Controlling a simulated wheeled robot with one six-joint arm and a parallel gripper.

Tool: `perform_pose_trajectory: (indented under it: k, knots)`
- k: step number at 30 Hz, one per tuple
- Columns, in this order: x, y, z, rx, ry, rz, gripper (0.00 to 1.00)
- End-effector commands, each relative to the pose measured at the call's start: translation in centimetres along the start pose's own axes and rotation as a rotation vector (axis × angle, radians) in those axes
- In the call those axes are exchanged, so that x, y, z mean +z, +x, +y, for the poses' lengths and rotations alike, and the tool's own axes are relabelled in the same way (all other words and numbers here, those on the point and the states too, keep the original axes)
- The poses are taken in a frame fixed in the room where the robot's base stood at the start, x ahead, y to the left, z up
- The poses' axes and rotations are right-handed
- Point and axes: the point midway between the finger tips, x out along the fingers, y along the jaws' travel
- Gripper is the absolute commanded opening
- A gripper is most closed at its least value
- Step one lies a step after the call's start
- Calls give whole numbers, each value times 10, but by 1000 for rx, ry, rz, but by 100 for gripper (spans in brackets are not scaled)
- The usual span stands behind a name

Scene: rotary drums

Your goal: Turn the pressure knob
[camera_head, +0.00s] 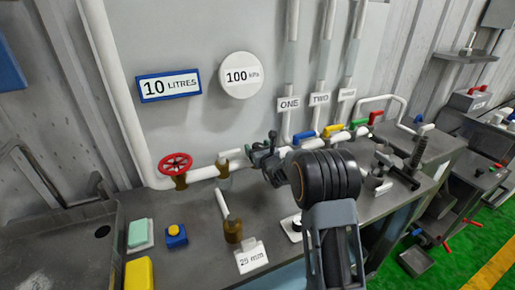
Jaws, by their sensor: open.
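My gripper (261,145) is in the middle of the head view, at the end of my dark arm. Its fingers are open and point away toward the wall, in front of the white pipe. I see nothing between them. A round white dial reading 100 kPa (241,76) is on the wall above. No knob is labelled as the pressure knob. A red handwheel (175,164) sits on the pipe left of my gripper, apart from it.
A 10 LITRES sign (169,86) is on the wall. Blue (304,137), yellow (327,131) and green (359,124) handles line the pipe to the right. A 25 mm tag (251,257) and a blue box with a yellow button (176,236) are on the bench.

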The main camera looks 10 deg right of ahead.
Motion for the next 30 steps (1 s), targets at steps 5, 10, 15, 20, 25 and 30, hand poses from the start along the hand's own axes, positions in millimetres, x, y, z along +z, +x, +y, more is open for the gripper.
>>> perform_pose_trajectory:
  k: [5,10,15,20,25,30]
  knots:
    - [0,0,0,0,0,0,61]
    - [0,0,0,0,0,0,44]
    - [0,0,0,0,0,0,28]
    - [0,0,-1,22,-1,-4,27]
    - [-1,0,-1,129,-3,-6,27]
    - [1,0,-1,230,-2,-6,27]
